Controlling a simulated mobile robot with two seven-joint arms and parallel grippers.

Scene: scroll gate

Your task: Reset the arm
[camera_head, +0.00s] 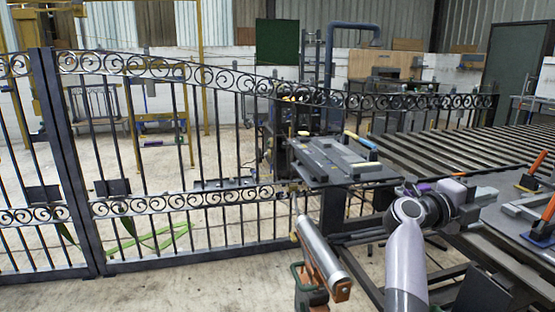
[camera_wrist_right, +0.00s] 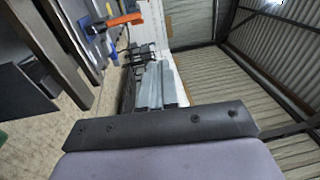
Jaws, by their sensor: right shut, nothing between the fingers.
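My right arm comes up from the bottom of the head view and bends to the right at a dark joint. My right gripper (camera_head: 483,195) is at its end, over the near edge of the slatted workbench on the right. In the right wrist view the grey fingers (camera_wrist_right: 160,86) are together and hold nothing. They point away past the dark mounting plate. My left gripper and left arm are not in view. The black scroll gate (camera_head: 180,205) stands upright across the left and middle of the head view, apart from my right gripper.
The slatted workbench (camera_head: 450,150) fills the right side. An orange-handled tool (camera_head: 545,218) lies on it, also visible in the wrist view (camera_wrist_right: 120,22). A dark tool stand (camera_head: 335,160) is left of my arm. A silver cylinder (camera_head: 320,245) leans close by. Floor is clear before the gate.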

